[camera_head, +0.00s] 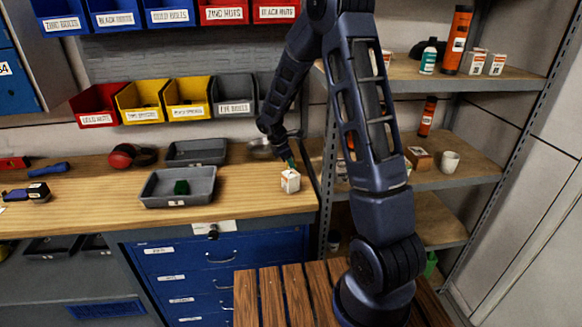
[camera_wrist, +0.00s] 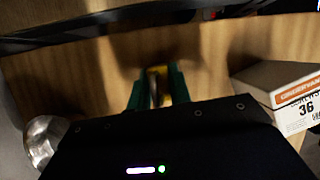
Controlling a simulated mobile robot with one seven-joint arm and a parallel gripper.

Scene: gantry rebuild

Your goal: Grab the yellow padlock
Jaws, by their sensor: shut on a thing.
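My gripper (camera_head: 290,163) is low over the right end of the wooden workbench in the head view, just behind a small white box. In the wrist view my gripper's green fingers (camera_wrist: 158,90) are shut on the yellow padlock. Only a small yellow part of the padlock (camera_wrist: 160,70) shows between the fingertips; the rest is hidden by the fingers. The padlock cannot be made out in the head view. I cannot tell whether it touches the bench top.
The white and orange box (camera_head: 290,181) stands close beside my gripper, on the right in the wrist view (camera_wrist: 284,92). A metal bowl (camera_wrist: 43,137) is on the other side. A grey tray (camera_head: 155,200) lies to the left. Shelves (camera_head: 450,178) stand at right.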

